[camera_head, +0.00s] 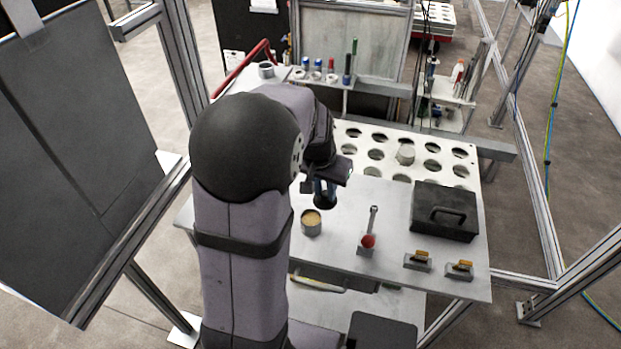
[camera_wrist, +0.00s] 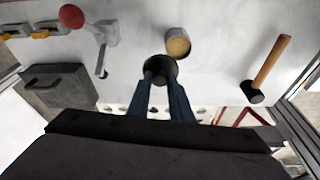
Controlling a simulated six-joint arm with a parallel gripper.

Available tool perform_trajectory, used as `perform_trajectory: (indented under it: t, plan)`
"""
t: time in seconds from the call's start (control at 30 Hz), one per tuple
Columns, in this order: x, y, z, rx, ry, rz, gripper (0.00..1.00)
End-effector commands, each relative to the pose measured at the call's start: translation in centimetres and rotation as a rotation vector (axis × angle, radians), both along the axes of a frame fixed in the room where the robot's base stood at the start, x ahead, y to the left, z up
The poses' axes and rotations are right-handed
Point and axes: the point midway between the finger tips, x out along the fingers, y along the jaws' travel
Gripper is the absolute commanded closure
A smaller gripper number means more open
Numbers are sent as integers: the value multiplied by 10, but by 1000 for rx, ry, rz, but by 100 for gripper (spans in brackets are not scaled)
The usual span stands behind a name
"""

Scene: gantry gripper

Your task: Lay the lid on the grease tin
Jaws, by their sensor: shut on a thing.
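The grease tin (camera_head: 311,229) is a small grey open can with tan grease inside, standing upright on the pale tabletop. In the wrist view the tin (camera_wrist: 178,43) is just beyond my fingertips, slightly to the right. The lid (camera_head: 325,203) is a dark round piece at the fingertips; it also shows in the wrist view (camera_wrist: 161,66). My gripper (camera_head: 325,190) has its blue fingers shut on the lid, behind the tin in the head view. The lid is beside the tin, not over it. I cannot tell its exact height above the table.
A red-knobbed lever (camera_head: 368,241), a black toolbox (camera_head: 444,212) and two orange-handled blocks (camera_head: 417,262) (camera_head: 459,270) stand to the right. A white plate with holes (camera_head: 460,166) is behind. A wooden-handled hammer (camera_wrist: 270,65) lies right of the tin in the wrist view.

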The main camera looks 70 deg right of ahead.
Motion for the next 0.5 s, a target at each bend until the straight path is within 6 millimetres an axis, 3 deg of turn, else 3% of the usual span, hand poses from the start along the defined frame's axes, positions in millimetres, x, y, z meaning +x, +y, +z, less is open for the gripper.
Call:
perform_trajectory:
  t: [0.5]
  plan:
    - [25,7,-7,0,-1,466,100]
